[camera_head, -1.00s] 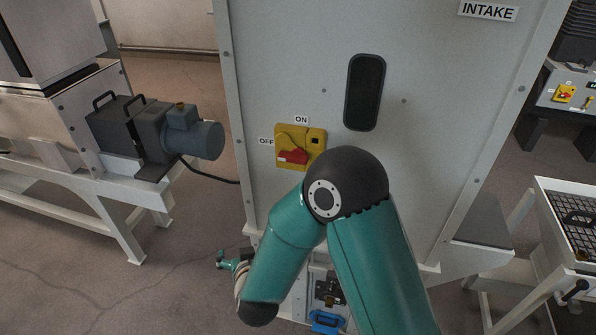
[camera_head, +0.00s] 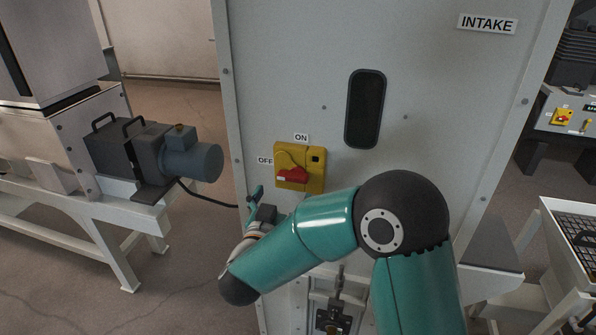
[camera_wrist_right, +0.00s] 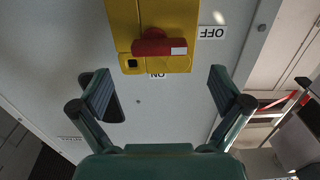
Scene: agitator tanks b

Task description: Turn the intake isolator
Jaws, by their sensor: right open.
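The intake isolator is a yellow switch plate (camera_head: 314,183) with a red handle (camera_head: 292,175) on the front of the grey cabinet. ON is marked above it and OFF at its left. In the right wrist view the red handle (camera_wrist_right: 153,47) lies with its white-marked end toward the OFF label (camera_wrist_right: 212,32). My right gripper (camera_head: 256,198) is just below and left of the plate, apart from the handle. In the wrist view the right gripper (camera_wrist_right: 160,78) has its fingers wide apart with nothing between them. My left gripper is out of view.
The INTAKE label (camera_head: 487,23) and a dark oval window (camera_head: 365,109) are on the cabinet panel (camera_head: 430,80). A motor (camera_head: 190,160) on a frame stands at left. Another panel with a yellow switch (camera_head: 562,117) and a grated tray (camera_head: 585,232) are at right.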

